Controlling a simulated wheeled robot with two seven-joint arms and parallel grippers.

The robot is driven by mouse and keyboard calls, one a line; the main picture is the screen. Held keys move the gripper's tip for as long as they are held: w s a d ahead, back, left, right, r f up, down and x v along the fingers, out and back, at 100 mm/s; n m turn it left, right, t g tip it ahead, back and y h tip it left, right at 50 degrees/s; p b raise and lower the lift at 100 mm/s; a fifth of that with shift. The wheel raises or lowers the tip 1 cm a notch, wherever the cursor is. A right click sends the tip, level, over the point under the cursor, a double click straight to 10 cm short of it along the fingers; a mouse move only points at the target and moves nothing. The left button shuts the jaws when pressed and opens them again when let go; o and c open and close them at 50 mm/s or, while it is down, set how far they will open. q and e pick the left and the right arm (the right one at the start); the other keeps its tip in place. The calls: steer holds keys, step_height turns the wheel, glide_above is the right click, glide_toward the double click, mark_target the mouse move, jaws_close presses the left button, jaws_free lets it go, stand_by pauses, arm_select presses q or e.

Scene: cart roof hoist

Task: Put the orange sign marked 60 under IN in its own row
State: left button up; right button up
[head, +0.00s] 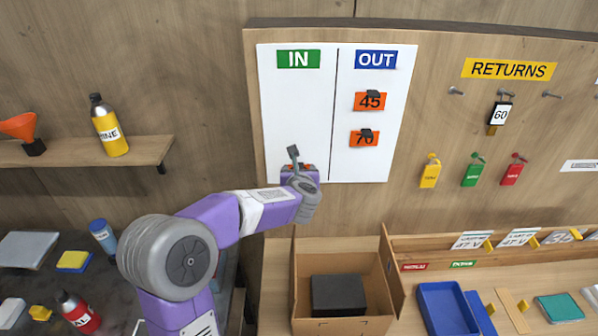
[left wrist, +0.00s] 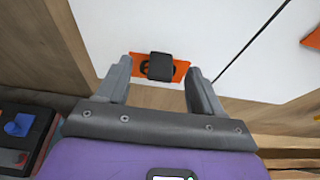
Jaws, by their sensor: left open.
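The orange sign (left wrist: 181,71) hangs low on the white board (head: 300,115), under the green IN label (head: 298,59), below the rows of the other signs. A dark clip (left wrist: 160,66) covers much of its number; what shows looks like a 6. In the head view my left gripper (head: 297,165) mostly hides this sign. In the left wrist view my left gripper (left wrist: 159,70) is open, one finger on each side of the sign, with gaps showing. I cannot tell whether it is in contact. My right gripper is not in view.
Under the blue OUT label (head: 376,59) hang orange signs 45 (head: 362,102) and 70 (head: 357,140). A white 60 tag (head: 500,114) hangs under RETURNS. An open cardboard box (head: 371,258) stands below the board. A shelf (head: 140,151) with a yellow bottle juts out at left.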

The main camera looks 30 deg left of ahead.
arm_select(q)
steer(key=shift+o, duration=1.2)
steer(key=shift+s, duration=0.1)
steer(key=s+d+b, duration=0.2)
steer(key=s+d, duration=0.1)
steer(key=s, duration=0.3)
steer(key=shift+d+b, duration=0.35)
steer(key=shift+w, duration=0.1)
steer(key=v, duration=0.7)
steer(key=shift+s, duration=0.25)
